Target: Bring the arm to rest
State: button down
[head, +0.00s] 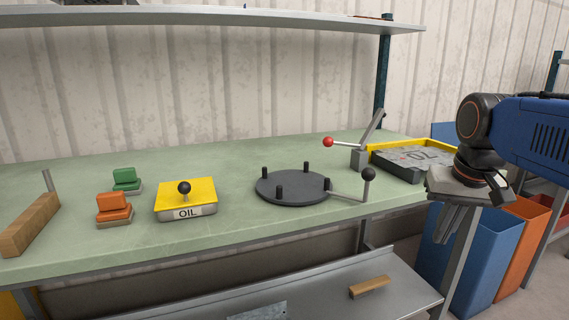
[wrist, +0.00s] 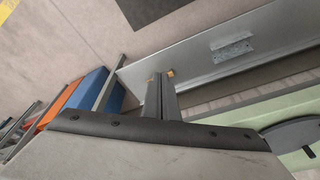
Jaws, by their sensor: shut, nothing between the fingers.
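My gripper (head: 442,240) hangs at the right of the head view, in front of the bench's right end, with its fingers pointing down. The fingers are together and hold nothing. In the wrist view the closed fingers (wrist: 161,78) show at the middle, over the grey lower shelf and floor. My blue arm comes in from the right edge of the head view. The gripper appears apart from the bench and everything on it.
Blue (head: 485,250) and orange bins stand below my arm.

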jog(key=s+a+f+n+t, duration=0.1)
jog(key=s+a+f+n, duration=0.2)
jog(key=s+f, duration=0.8)
notch_tip(320, 180, down, 4)
jog(key=shift+s+a+r+t, duration=0.1)
jog(key=shift+s+a+t, duration=0.2)
jog(key=shift+a+t, duration=0.15)
